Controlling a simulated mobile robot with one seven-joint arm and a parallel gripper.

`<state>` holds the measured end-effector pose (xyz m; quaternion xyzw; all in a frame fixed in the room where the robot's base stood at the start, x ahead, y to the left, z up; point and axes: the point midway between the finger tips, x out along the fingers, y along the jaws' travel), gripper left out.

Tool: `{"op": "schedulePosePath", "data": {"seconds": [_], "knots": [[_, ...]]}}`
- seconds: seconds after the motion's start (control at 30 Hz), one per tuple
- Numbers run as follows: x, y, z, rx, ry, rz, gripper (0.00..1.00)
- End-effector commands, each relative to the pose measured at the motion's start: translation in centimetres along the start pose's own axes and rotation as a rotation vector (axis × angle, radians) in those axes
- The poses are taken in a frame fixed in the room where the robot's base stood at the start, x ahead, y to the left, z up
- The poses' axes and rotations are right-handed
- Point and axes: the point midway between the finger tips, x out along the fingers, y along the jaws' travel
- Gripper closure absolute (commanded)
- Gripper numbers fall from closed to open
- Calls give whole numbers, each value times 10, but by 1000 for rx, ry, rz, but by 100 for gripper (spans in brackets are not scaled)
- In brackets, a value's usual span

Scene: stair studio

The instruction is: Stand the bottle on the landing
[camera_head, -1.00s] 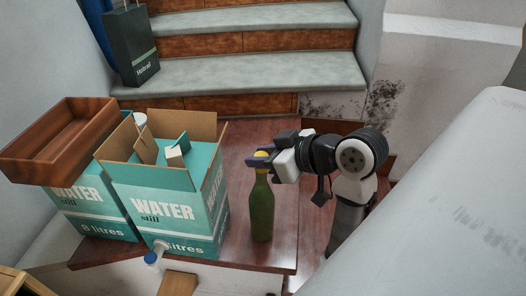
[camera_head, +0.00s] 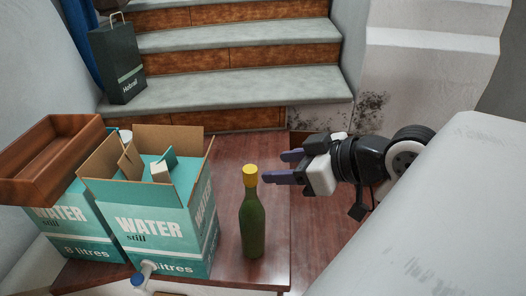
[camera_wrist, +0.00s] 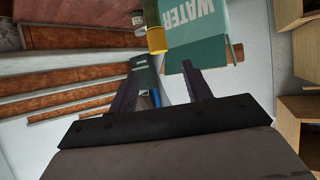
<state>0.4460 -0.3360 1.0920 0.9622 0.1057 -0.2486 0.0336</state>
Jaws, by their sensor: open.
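My gripper (camera_head: 272,167) is open and empty, to the right of the bottle at about cap height. Its two dark fingers point left, apart from the bottle as far as I can see. In the wrist view the yellow cap and neck of the bottle (camera_wrist: 156,40) show beyond the fingers, near the top edge; the rest of the bottle is cut off.
Two teal water boxes (camera_head: 160,225) stand on the left, the front one open. A wooden tray (camera_head: 45,160) rests on the rear box. Stairs (camera_head: 215,97) rise behind, with a dark paper bag (camera_head: 118,65) on a step. A pale curved surface fills the right.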

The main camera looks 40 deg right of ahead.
Motion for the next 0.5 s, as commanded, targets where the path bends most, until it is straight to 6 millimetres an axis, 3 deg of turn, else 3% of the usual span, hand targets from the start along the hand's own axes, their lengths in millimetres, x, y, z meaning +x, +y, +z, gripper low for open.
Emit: {"op": "schedulePosePath", "data": {"seconds": [0.2, 0.5], "knots": [[-29, 0, 1, 1, 0, 2, 51], [-35, 0, 0, 1, 0, -1, 51]]}}
